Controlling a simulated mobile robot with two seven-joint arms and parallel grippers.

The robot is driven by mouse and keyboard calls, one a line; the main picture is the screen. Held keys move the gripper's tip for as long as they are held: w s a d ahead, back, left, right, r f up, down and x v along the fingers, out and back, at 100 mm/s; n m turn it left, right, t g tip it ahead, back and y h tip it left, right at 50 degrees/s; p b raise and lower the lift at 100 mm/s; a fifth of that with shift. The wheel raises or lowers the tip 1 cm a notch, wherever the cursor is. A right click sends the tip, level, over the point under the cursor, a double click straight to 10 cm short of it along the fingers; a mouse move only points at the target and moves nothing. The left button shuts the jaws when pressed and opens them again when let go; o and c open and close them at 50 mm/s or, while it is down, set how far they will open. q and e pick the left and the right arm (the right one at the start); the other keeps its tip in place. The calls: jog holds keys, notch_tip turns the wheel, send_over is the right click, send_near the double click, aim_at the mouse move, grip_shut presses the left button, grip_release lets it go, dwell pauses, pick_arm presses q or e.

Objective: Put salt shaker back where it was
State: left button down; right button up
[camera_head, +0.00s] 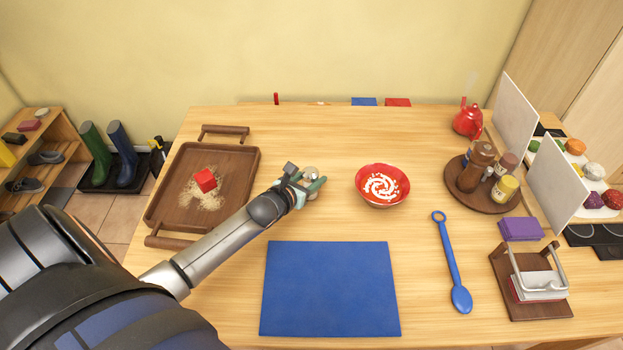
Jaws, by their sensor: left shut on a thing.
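A small salt shaker (311,173) with a round, pale metallic top is in the middle of the table, left of the red bowl. My left gripper (313,187) is shut on it, and the fingers hide its lower part. I cannot tell whether the shaker touches the table. The round brown wooden tray (457,193) at the right holds a brown pepper mill (475,167), a yellow-labelled jar (504,190) and other small containers. My right gripper is not in view.
A red bowl (382,201) with a white swirl stands right of the gripper. A wooden tray (166,204) with a red block (205,180) is at left. A blue mat (330,289), blue spoon (452,262), red teapot (467,121) and upright white panels (514,113) surround some free table.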

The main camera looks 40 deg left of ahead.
pick_arm(q)
jog(key=shift+f, duration=0.15)
jog(key=shift+c, duration=1.7)
grip_release()
jog(key=shift+f, duration=0.1)
jog(key=shift+r, duration=0.25)
jog(key=shift+s, duration=0.35)
jog(key=p+v, duration=0.1)
jog(key=v, duration=1)
jog(key=shift+s, duration=0.1)
